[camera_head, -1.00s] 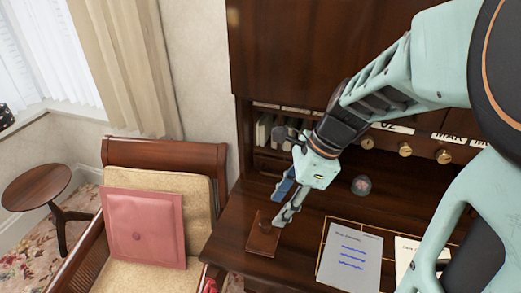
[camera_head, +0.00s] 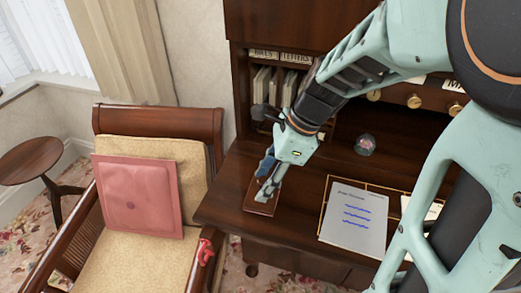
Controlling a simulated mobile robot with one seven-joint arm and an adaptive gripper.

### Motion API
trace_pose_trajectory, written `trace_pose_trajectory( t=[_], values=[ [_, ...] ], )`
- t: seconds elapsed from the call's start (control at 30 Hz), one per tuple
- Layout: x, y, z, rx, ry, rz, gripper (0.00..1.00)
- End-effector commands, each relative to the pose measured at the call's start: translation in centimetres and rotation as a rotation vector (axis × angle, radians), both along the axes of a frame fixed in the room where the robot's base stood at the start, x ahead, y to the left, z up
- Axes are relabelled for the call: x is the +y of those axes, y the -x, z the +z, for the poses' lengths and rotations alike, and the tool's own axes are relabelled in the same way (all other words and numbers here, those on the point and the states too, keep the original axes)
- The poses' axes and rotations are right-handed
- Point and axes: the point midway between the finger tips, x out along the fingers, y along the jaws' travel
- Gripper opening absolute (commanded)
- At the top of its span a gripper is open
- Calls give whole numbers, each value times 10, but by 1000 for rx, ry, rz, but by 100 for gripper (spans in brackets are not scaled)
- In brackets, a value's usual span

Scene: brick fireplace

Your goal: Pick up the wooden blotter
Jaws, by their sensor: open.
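The wooden blotter (camera_head: 258,208) is a small reddish-brown block lying on the desk top (camera_head: 225,200), near its front left corner. My gripper (camera_head: 265,190) points down over the blotter, its fingers apart, with the fingertips at the blotter's upper part. The fingers hide the blotter's knob and part of its base. I cannot tell whether the fingers touch it.
A sheet of paper with blue writing (camera_head: 355,215) lies to the right. A glass paperweight (camera_head: 365,145) sits behind it. Pigeonholes with letters (camera_head: 275,82) rise at the back. A chair with a pink cushion (camera_head: 138,198) stands left of the desk.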

Motion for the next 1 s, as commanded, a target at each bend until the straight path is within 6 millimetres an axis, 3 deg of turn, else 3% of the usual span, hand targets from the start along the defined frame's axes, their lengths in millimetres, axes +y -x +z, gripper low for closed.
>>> trace_pose_trajectory(
  t=[0.27,0.63,1.0],
  values=[
    [1,0,-1,0,0,0,41],
    [1,0,-1,-1,0,0,0],
    [0,-1,1,-1,0,0,0]
  ],
)
